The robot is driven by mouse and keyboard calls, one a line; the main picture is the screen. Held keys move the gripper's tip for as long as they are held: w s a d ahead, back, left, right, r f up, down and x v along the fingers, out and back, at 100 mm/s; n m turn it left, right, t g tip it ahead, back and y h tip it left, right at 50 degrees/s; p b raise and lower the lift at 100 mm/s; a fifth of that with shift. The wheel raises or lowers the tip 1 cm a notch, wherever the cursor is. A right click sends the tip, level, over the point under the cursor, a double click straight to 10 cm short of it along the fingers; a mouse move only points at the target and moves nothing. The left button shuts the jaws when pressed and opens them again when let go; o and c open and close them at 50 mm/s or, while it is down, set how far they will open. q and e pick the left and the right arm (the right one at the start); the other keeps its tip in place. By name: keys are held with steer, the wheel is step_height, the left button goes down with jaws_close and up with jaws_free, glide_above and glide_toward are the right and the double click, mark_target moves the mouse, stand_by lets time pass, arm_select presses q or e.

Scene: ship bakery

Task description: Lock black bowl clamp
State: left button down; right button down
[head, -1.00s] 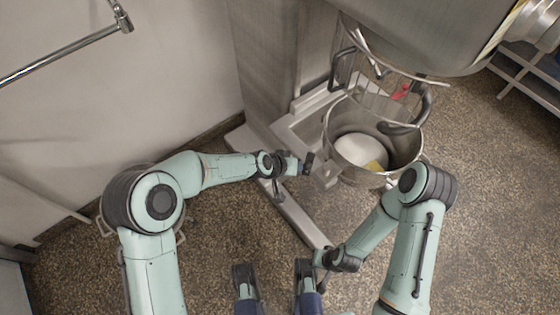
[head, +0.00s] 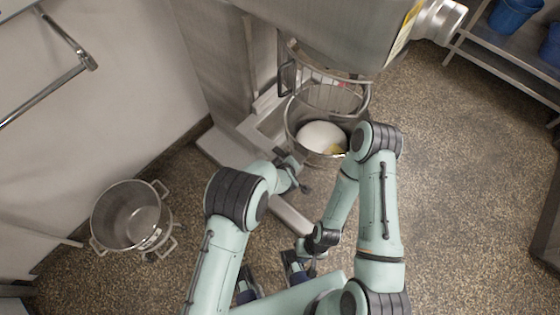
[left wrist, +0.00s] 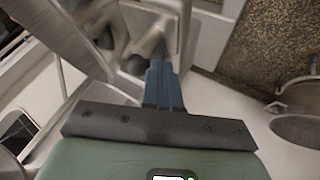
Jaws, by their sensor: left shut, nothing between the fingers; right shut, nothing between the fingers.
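The mixer bowl (head: 298,128) is a steel bowl under the mixer head, holding white dough or flour and something yellow. A small dark part that looks like the black bowl clamp (head: 281,152) shows at the bowl's lower left side. My left gripper (head: 291,161) is right beside it; I cannot tell if they touch. In the left wrist view its blue fingers (left wrist: 160,72) are shut and empty, close to a blurred grey knob-like part (left wrist: 134,64). My right gripper (head: 304,249) is shut and empty, low, below the bowl and away from it.
A wire guard (head: 367,100) rises around the bowl's rim. The mixer's steel base (head: 228,146) extends along the floor. A steel pot on a wheeled stand (head: 130,212) is at the left by the wall. A shelf with blue buckets (head: 512,14) is at the upper right. Floor at the right is clear.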

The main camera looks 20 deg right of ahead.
arm_select(q)
steer(key=shift+d, duration=0.4)
arm_select(e)
steer(key=shift+w+r, duration=0.1)
steer(key=shift+r, duration=0.2)
arm_select(q)
steer(key=shift+s+d, duration=0.15)
steer(key=shift+d, duration=0.05)
